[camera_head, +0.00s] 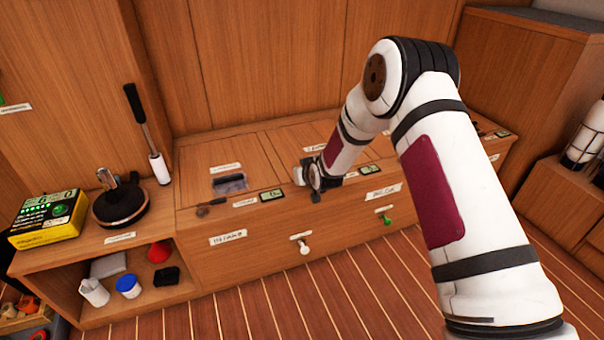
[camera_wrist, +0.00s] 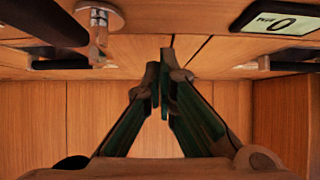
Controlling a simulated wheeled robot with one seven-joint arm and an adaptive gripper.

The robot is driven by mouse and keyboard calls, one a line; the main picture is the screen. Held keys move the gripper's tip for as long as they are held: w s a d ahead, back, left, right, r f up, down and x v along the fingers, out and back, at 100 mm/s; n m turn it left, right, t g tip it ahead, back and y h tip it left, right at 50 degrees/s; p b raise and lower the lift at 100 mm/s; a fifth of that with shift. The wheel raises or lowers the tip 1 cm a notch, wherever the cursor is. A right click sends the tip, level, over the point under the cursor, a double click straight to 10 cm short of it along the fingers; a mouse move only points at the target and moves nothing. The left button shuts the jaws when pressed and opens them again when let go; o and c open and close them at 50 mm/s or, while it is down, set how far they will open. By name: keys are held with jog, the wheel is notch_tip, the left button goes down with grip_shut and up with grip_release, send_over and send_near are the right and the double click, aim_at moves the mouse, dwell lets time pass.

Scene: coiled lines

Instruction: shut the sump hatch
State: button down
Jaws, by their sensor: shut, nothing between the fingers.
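The wooden bench (camera_head: 196,215) runs along the back wall, with several flush lid panels in its top. The left panel (camera_head: 205,160) lies flat and has a dark recess (camera_head: 230,182) near its front edge. The label writing is too small to read, so I cannot tell which panel is the sump hatch. My gripper (camera_head: 316,196) is at the bench's front top edge, right of the left panel, and my arm hides part of the top behind it. In the wrist view my gripper's fingers (camera_wrist: 163,88) meet, with nothing between them.
A small display (camera_head: 272,194) sits left of my gripper; a display reading 0 (camera_wrist: 282,23) shows in the wrist view. The bench front carries a white knob (camera_head: 304,247) and a green knob (camera_head: 386,219). A yellow box (camera_head: 48,220) stands far left. The striped floor in front is clear.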

jog(key=s+d+r+m+g+h, duration=0.15)
jog(key=s+d+r, duration=0.25)
jog(key=s+r, duration=0.5)
jog(key=s+d+r+g+h, duration=0.1)
jog(key=s+d+r+g, duration=0.1)
jog(key=s+d+r, duration=0.55)
jog(key=s+d+r+g+h, duration=0.1)
jog(key=s+r, duration=0.8)
jog(key=s, duration=0.4)
jog(key=s+d+r+m+g+p, duration=0.1)
jog(key=s+d+r+g, duration=0.15)
jog(key=s, duration=1.35)
jog(key=s+d+r+m+g+p, duration=0.1)
jog(key=s+r+g, duration=0.2)
jog(key=s, duration=1.2)
notch_tip(320, 180, up, 39)
jog(key=t+p, duration=0.4)
jog(key=p, duration=3.3)
jog(key=shift+w, duration=0.15)
